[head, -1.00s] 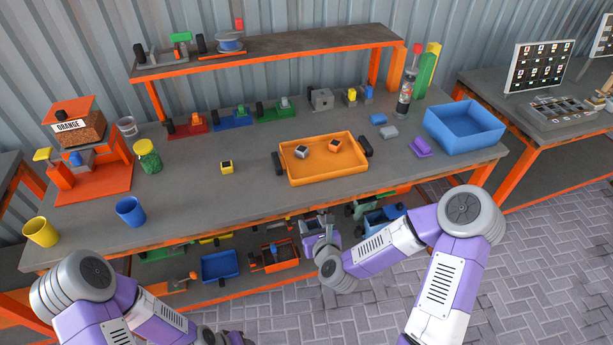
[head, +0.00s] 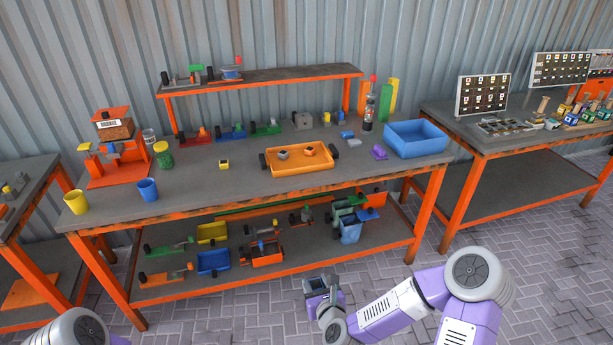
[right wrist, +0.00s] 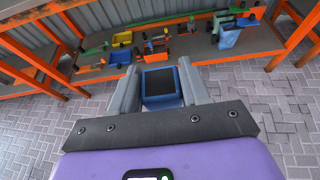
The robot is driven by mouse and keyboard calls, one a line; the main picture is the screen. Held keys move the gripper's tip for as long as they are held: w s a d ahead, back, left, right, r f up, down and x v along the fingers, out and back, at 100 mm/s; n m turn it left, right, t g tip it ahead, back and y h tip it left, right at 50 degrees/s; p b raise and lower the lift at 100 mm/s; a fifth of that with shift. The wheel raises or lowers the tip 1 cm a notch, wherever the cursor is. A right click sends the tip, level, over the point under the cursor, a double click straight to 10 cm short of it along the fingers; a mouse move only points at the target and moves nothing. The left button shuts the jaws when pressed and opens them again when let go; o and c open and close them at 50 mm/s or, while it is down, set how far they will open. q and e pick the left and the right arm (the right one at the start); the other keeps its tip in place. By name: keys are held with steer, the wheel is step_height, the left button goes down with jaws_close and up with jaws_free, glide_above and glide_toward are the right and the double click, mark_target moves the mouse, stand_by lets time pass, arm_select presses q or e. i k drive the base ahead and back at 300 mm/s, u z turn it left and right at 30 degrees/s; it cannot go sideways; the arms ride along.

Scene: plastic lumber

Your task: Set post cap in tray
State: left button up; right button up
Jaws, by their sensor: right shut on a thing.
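My right gripper (head: 317,284) is shut on a blue post cap (right wrist: 160,82) with a dark square face. The cap sits between both fingertips in the right wrist view. The gripper is out over the paved floor in front of the workbench, well short of the tray. The orange tray (head: 302,170) lies on the bench top with black handles at its ends. A grey cap (head: 283,154) and an orange cap (head: 308,152) lie inside it, apart. A yellow cap (head: 224,164) stands on the bench left of the tray. My left gripper is out of view.
A blue bin (head: 415,139) and a purple block (head: 378,153) are right of the tray. Yellow (head: 76,202) and blue (head: 148,190) cups stand at the left front. The lower shelf (head: 370,249) holds several tools and bins. The floor in front is clear.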

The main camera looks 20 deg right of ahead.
mark_target(314, 163)
steer(key=z, duration=0.95)
steer(key=i, duration=0.95)
